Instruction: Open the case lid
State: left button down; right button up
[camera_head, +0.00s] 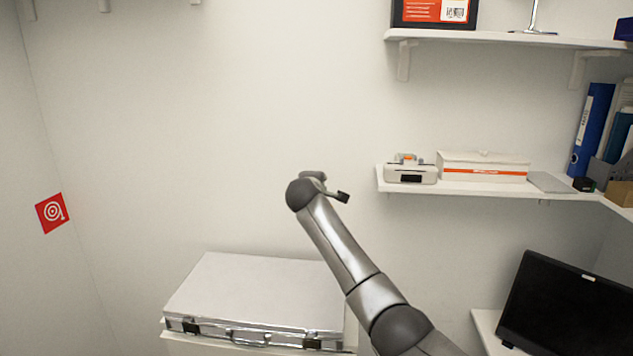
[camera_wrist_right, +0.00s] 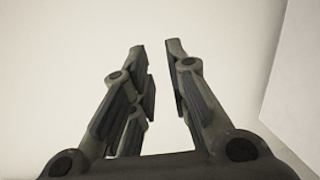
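A silver case (camera_head: 255,290) lies flat on a white surface (camera_head: 185,340) at the lower middle of the head view. Its lid is down. Its front side shows a handle (camera_head: 248,336) between two dark latches, one left (camera_head: 190,327) and one right (camera_head: 312,343). I cannot tell whether the latches are fastened. My right arm comes in from the lower right, with its wrist raised above and behind the case. In the right wrist view my right gripper (camera_wrist_right: 155,47) is open, its fingers apart with nothing between them. My left gripper is not in view.
A wall shelf (camera_head: 460,188) on the right holds a small device (camera_head: 410,171), a white box (camera_head: 483,167) and binders (camera_head: 590,130). Another shelf (camera_head: 510,38) is above. A dark monitor (camera_head: 565,310) stands at lower right. The wall above the case is bare.

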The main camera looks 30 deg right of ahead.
jog(key=shift+s+a+r, duration=0.15)
jog(key=shift+s+r, duration=0.1)
jog(key=shift+r, duration=0.35)
jog(key=v, duration=1.2)
jog(key=shift+f, duration=0.15)
dwell(0.4)
